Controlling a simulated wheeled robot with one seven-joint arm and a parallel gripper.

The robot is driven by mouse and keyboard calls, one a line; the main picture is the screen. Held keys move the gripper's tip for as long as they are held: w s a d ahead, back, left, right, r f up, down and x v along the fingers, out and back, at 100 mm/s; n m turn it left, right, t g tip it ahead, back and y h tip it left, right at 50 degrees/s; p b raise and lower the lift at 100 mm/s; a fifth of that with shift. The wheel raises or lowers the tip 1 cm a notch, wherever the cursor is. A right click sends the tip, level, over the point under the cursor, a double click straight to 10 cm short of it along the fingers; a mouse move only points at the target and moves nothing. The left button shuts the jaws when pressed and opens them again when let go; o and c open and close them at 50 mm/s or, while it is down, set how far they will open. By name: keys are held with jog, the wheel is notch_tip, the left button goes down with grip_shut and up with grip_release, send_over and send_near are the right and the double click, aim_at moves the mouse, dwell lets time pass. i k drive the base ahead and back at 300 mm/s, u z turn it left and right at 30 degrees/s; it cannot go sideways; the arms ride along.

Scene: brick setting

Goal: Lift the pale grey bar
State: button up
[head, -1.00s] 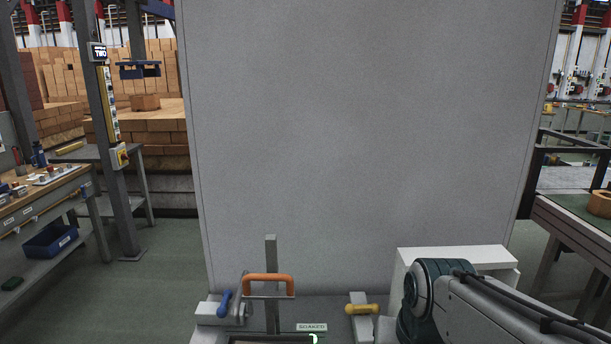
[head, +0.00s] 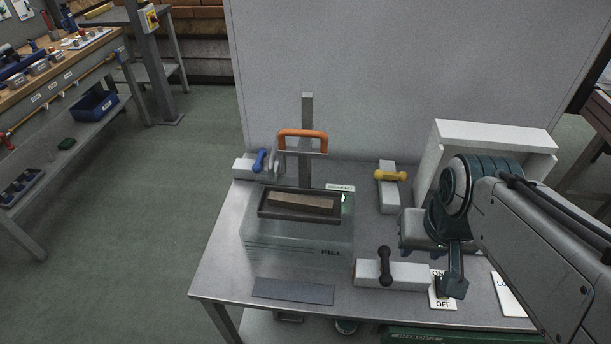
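No loose bar of a clear pale grey shows, and I cannot tell which part is the pale grey bar. A grey upright post (head: 307,108) stands at the back of the bench, with an orange handle (head: 303,133) in front of it. A glassy tank (head: 290,240) marked FILL stands below, with a dark tray (head: 264,205) on top holding a brownish-grey block (head: 303,203). A flat dark grey strip (head: 293,291) lies in front of the tank. My gripper (head: 454,284) hangs at the right beside the ON/OFF plate (head: 443,299); its finger gap is not clear.
Levers stand on pale blocks: blue (head: 259,160) at back left, yellow (head: 390,176) at back right, black (head: 384,266) just left of my gripper. A white open box (head: 497,136) stands behind my arm. The metal bench (head: 222,268) is clear at front left.

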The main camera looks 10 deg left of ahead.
aim_at(307, 204)
jog(key=k, duration=1.3)
jog(key=u, duration=0.75)
jog(key=i, duration=1.5)
jog(key=z, duration=0.2)
